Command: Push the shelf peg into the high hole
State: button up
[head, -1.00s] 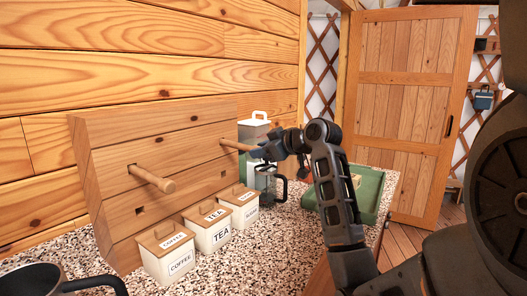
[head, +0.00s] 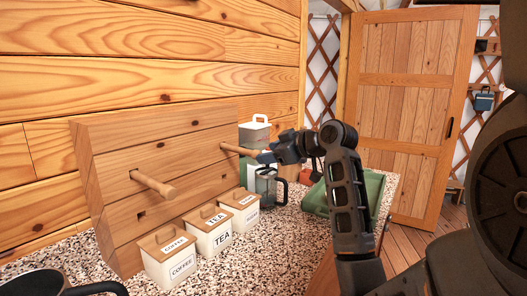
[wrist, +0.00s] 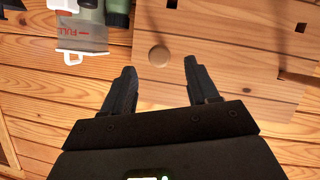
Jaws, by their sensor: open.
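A wooden board (head: 108,170) stands on the counter against the plank wall. One round wooden peg (head: 238,150) sticks out of its upper right part; another peg (head: 154,185) sticks out further left. My gripper (head: 262,157) is open beside the free end of the right peg. In the wrist view the peg's round end (wrist: 158,54) shows just beyond and between my open fingertips (wrist: 160,66), with nothing held. The right peg's inner end is hidden.
White lidded boxes, coffee (head: 170,259), tea (head: 208,231) and a third (head: 240,210), stand before the board.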

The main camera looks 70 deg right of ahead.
jog(key=p+v, duration=0.1)
jog(key=v, duration=0.2)
jog(key=shift+s+a+r, duration=0.15)
jog(key=shift+s, duration=0.15)
dwell(0.4)
